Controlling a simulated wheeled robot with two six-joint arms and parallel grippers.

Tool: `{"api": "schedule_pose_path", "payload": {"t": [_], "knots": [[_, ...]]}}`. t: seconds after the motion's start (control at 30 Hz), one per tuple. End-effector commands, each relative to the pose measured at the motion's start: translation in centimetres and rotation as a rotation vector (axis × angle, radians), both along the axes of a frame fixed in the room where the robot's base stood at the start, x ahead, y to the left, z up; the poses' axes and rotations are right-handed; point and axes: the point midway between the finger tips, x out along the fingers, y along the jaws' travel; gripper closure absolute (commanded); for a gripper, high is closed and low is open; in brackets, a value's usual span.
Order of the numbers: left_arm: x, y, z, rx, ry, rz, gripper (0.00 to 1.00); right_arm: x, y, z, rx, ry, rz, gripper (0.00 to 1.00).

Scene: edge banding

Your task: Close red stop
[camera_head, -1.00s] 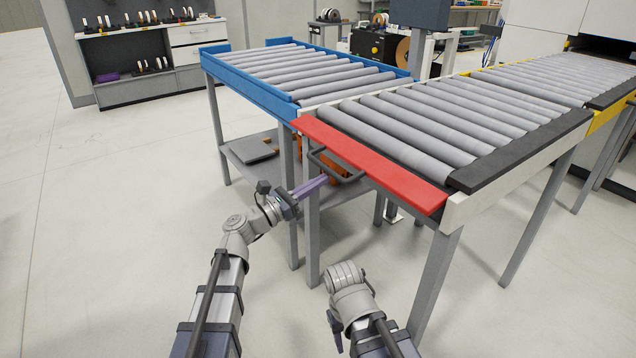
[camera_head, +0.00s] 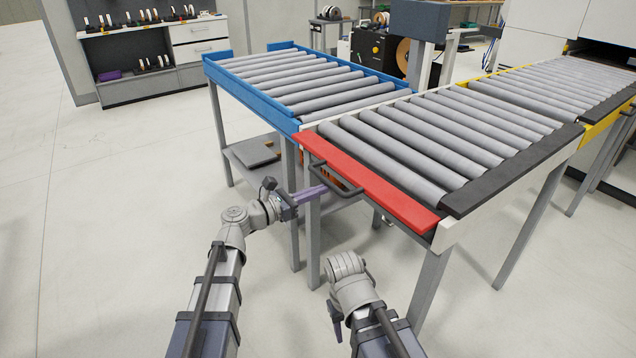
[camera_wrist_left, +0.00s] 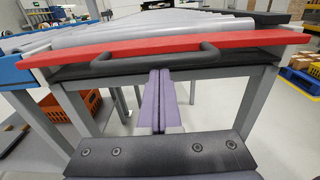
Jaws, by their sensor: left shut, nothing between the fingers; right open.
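The red stop (camera_head: 375,185) is a long flat bar along the near end of the grey roller conveyor. It also spans the left wrist view (camera_wrist_left: 170,42). A dark bent handle (camera_head: 337,180) sticks out from it towards me. In the left wrist view this handle (camera_wrist_left: 155,58) hangs just above the fingertips. My left gripper (camera_head: 322,188) is shut and empty, its purple fingers (camera_wrist_left: 158,75) pointing at the stop under the handle. I cannot tell whether they touch it. My right gripper (camera_head: 337,322) is open, low in front of the conveyor, well away from the stop.
A blue-edged roller table (camera_head: 250,96) adjoins the conveyor at left. Conveyor legs (camera_head: 312,235) stand close beyond my left gripper. An orange crate (camera_wrist_left: 68,106) sits below in the left wrist view. Open floor (camera_head: 100,220) lies at left.

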Motion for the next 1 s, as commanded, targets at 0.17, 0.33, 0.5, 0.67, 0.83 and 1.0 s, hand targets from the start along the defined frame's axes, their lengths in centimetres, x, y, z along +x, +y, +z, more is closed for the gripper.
{"api": "schedule_pose_path", "payload": {"t": [0.17, 0.33, 0.5, 0.67, 0.83, 1.0], "knots": [[0.1, -0.1, 3.5, 0.098, 0.070, -0.001, 1.00, 0.0, 0.0, 6.1, 0.001, 0.000, 0.000, 0.50], [0.3, -0.3, 5.2, 0.190, 0.137, -0.001, 1.00, 0.0, 0.0, 10.3, 0.001, 0.000, 0.000, 0.50], [0.6, -0.8, 6.9, 0.283, 0.205, -0.002, 1.00, 0.0, 0.0, 14.4, 0.001, 0.000, 0.000, 0.50], [1.1, -1.3, 8.5, 0.372, 0.269, -0.001, 1.00, 0.0, 0.0, 18.1, 0.001, 0.000, -0.001, 0.50], [1.6, -2.1, 10.1, 0.468, 0.339, -0.003, 1.00, 0.0, 0.0, 22.0, 0.001, 0.000, -0.001, 0.50], [2.4, -3.0, 11.6, 0.572, 0.412, -0.004, 1.00, 0.0, 0.0, 25.8, 0.001, 0.000, -0.001, 0.50]]}}
